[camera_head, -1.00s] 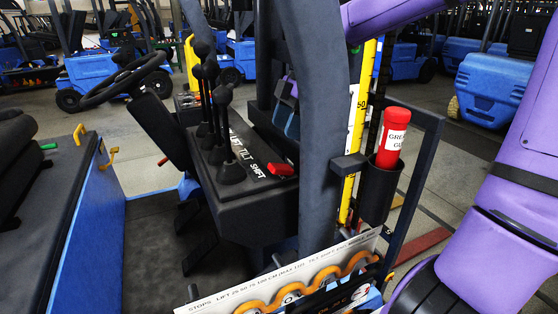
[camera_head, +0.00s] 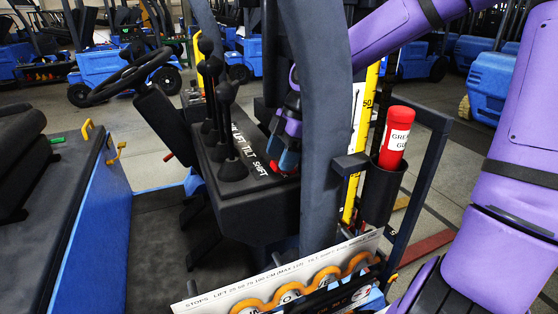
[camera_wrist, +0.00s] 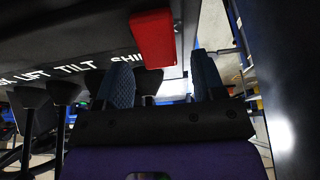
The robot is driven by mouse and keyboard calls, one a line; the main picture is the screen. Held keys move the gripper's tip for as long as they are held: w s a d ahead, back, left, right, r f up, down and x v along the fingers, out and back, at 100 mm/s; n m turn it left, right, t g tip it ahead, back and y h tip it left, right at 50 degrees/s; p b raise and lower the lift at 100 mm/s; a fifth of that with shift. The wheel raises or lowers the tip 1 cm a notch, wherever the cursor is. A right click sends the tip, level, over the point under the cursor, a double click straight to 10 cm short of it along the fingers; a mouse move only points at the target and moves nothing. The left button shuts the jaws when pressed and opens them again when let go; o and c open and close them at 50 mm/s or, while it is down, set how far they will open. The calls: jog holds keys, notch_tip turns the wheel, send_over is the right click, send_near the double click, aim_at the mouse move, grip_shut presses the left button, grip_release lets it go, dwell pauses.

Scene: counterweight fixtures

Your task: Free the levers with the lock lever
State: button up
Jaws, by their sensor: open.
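The red lock lever (camera_wrist: 153,40) sits at the edge of the black console (camera_head: 255,208), beside the printed words LIFT, TILT, SHIFT. In the head view only a bit of its red (camera_head: 276,167) shows, mostly covered by my gripper. My gripper (camera_head: 284,152) is open at the lock lever. In the wrist view its blue pads (camera_wrist: 163,82) stand apart, with the lever between their lines, a little towards the left pad. Whether they touch it, I cannot tell. Several black levers with round knobs (camera_head: 226,91) rise upright from the console's left side.
A thick dark post (camera_head: 322,110) stands right beside my gripper and partly hides my arm. A red grease tube (camera_head: 395,140) stands in a black holder to its right. A stops plate (camera_head: 285,278) lies in front. A steering wheel (camera_head: 128,78) is at the back left.

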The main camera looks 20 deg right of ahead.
jog(key=shift+x, duration=0.85)
jog(key=shift+r, duration=0.1)
jog(key=c, duration=0.9)
jog(key=shift+c, duration=0.2)
